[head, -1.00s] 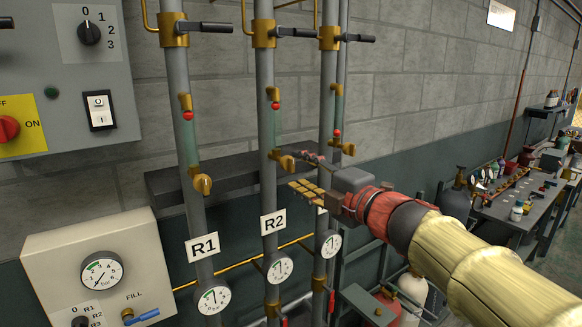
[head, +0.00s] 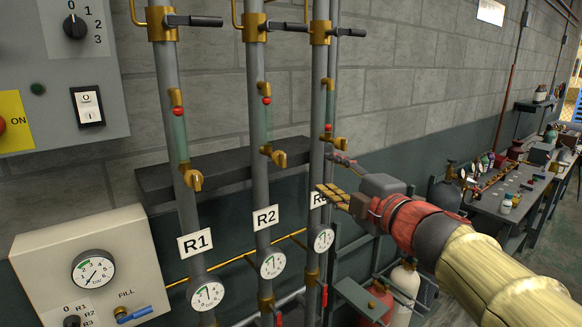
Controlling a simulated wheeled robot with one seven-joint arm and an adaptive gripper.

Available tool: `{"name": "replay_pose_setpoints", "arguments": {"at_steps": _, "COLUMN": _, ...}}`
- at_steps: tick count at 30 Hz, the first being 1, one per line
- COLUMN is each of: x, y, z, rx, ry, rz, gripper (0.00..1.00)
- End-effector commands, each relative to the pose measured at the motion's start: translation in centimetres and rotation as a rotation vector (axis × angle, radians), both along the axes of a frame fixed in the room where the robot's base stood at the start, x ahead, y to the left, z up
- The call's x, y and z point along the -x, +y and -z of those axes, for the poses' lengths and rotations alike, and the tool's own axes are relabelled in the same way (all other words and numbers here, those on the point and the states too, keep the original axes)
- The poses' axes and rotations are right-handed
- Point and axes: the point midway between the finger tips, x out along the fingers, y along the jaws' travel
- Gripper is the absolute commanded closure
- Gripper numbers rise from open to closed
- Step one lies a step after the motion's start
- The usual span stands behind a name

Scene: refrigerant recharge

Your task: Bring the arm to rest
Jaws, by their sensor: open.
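My gripper (head: 334,178) is at the middle right of the head view, on my arm with its red and pale yellow sleeve. Its jaws are open, and nothing shows between them. It points left toward the third pipe (head: 317,115), beside the partly hidden third label (head: 318,199). I cannot tell whether the jaws touch the pipe. My arm reaches in from the lower right corner and hides part of the rack behind it.
Pipes R1 (head: 168,110) and R2 (head: 257,120) stand left of my gripper, with valves and gauges. A fill box (head: 90,262) and switch panel (head: 40,75) are at the left. Gas cylinders (head: 405,283) stand below my arm. A cluttered workbench (head: 530,205) is at the right.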

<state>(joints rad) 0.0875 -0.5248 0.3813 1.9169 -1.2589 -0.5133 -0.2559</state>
Motion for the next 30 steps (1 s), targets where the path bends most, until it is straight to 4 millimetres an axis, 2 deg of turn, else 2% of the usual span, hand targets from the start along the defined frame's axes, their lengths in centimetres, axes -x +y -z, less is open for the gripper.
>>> {"name": "replay_pose_setpoints", "arguments": {"at_steps": 2, "x": -0.9, "y": -3.9, "z": 2.3, "rx": -0.106, "ry": 0.083, "rz": 0.16, "gripper": 0.56}}
{"name": "replay_pose_setpoints", "arguments": {"at_steps": 3, "x": -0.9, "y": -6.0, "z": 3.5, "rx": -0.169, "ry": 0.128, "rz": 0.247, "gripper": 0.56}}
{"name": "replay_pose_setpoints", "arguments": {"at_steps": 5, "x": -0.2, "y": -9.0, "z": 5.5, "rx": -0.268, "ry": 0.198, "rz": 0.378, "gripper": 0.56}}
{"name": "replay_pose_setpoints", "arguments": {"at_steps": 6, "x": 0.6, "y": -10.8, "z": 7.2, "rx": -0.333, "ry": 0.248, "rz": 0.463, "gripper": 0.56}}
{"name": "replay_pose_setpoints", "arguments": {"at_steps": 8, "x": 2.5, "y": -13.1, "z": 9.8, "rx": -0.434, "ry": 0.329, "rz": 0.585, "gripper": 0.56}}
{"name": "replay_pose_setpoints", "arguments": {"at_steps": 9, "x": 4.0, "y": -14.3, "z": 11.7, "rx": -0.502, "ry": 0.386, "rz": 0.664, "gripper": 0.56}}
{"name": "replay_pose_setpoints", "arguments": {"at_steps": 11, "x": 6.6, "y": -15.6, "z": 14.8, "rx": -0.597, "ry": 0.478, "rz": 0.774, "gripper": 0.56}}
{"name": "replay_pose_setpoints", "arguments": {"at_steps": 12, "x": 8.6, "y": -16.1, "z": 16.7, "rx": -0.658, "ry": 0.539, "rz": 0.84, "gripper": 0.56}}
{"name": "replay_pose_setpoints", "arguments": {"at_steps": 14, "x": 11.6, "y": -16.2, "z": 19.5, "rx": -0.744, "ry": 0.632, "rz": 0.929, "gripper": 0.56}}
{"name": "replay_pose_setpoints", "arguments": {"at_steps": 17, "x": 16.9, "y": -15.2, "z": 23.9, "rx": -0.871, "ry": 0.797, "rz": 1.053, "gripper": 0.56}}
{"name": "replay_pose_setpoints", "arguments": {"at_steps": 21, "x": 23.7, "y": -12.2, "z": 28.2, "rx": -1.01, "ry": 1.007, "rz": 1.158, "gripper": 0.56}}
{"name": "replay_pose_setpoints", "arguments": {"at_steps": 24, "x": 27.2, "y": -9.8, "z": 29.8, "rx": -1.081, "ry": 1.117, "rz": 1.179, "gripper": 0.56}}
{"name": "replay_pose_setpoints", "arguments": {"at_steps": 26, "x": 28.6, "y": -8.4, "z": 30.1, "rx": -1.117, "ry": 1.154, "rz": 1.163, "gripper": 0.56}}
{"name": "replay_pose_setpoints", "arguments": {"at_steps": 30, "x": 29.1, "y": -7.7, "z": 29.0, "rx": -1.138, "ry": 1.129, "rz": 1.112, "gripper": 0.56}}
